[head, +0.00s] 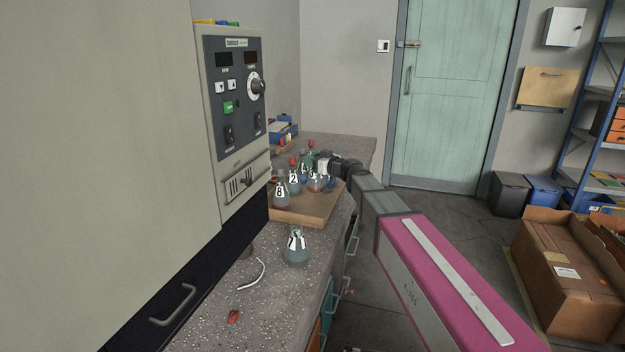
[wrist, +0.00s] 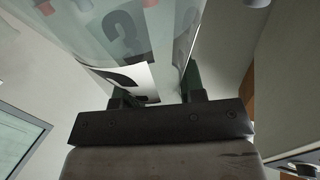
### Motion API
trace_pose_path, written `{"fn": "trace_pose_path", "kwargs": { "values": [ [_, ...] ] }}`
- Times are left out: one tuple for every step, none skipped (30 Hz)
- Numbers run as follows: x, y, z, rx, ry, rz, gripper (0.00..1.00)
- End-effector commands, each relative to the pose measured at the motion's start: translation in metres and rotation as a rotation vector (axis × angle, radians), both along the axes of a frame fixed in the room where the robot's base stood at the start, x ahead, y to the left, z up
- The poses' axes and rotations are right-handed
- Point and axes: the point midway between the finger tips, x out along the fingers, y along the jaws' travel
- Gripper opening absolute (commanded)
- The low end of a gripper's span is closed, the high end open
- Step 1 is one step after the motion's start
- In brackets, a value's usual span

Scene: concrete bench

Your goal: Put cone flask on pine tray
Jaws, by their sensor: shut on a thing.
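The pine tray (head: 318,206) lies on the speckled bench. Several labelled conical flasks stand on or over it, including one marked 8 (head: 280,192) at its left and one marked 2 with a red stopper (head: 293,180). My gripper (head: 324,172) is at the tray's far right side, among the flasks. In the wrist view my gripper (wrist: 155,88) is shut on a clear glass flask (wrist: 100,58) with a white label, which fills the upper picture. The head view does not show clearly which flask this is, or whether it touches the tray.
Another cone flask (head: 296,250) stands on the bench in front of the tray. A white curved strip (head: 254,275) and a small red object (head: 234,317) lie nearer. A large oven-like cabinet (head: 237,110) borders the bench at left. A blue box (head: 283,132) sits behind.

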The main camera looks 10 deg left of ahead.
Motion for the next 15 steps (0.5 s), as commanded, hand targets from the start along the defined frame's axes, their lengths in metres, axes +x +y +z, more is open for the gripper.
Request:
{"fn": "trace_pose_path", "kwargs": {
  "values": [
    [0.0,0.0,-0.008,0.001,0.003,0.0,0.0],
    [0.0,0.0,-0.012,0.001,0.003,-0.001,0.0],
    [0.0,0.0,-0.017,0.001,0.002,-0.001,0.0],
    [0.0,0.0,-0.019,0.001,0.002,-0.001,0.0],
    [0.0,0.0,-0.021,0.001,0.002,-0.001,0.0],
    [0.0,0.0,-0.023,0.002,0.001,-0.001,0.0],
    [0.0,0.0,-0.024,0.001,0.0,-0.001,0.0],
    [0.0,0.0,-0.025,0.001,0.0,-0.001,0.0],
    [0.0,0.0,-0.027,0.001,0.0,-0.001,0.0],
    [0.0,0.0,-0.03,0.001,0.0,-0.001,0.0],
    [0.0,0.0,-0.033,0.001,0.0,-0.002,0.0],
    [0.0,-0.001,-0.038,0.001,0.002,-0.002,0.0],
    [0.001,-0.001,-0.042,0.0,0.003,-0.002,0.0],
    [0.001,0.0,-0.046,0.0,0.002,-0.001,0.0],
    [0.001,0.0,-0.051,0.001,0.002,-0.001,0.0]
  ]
}}
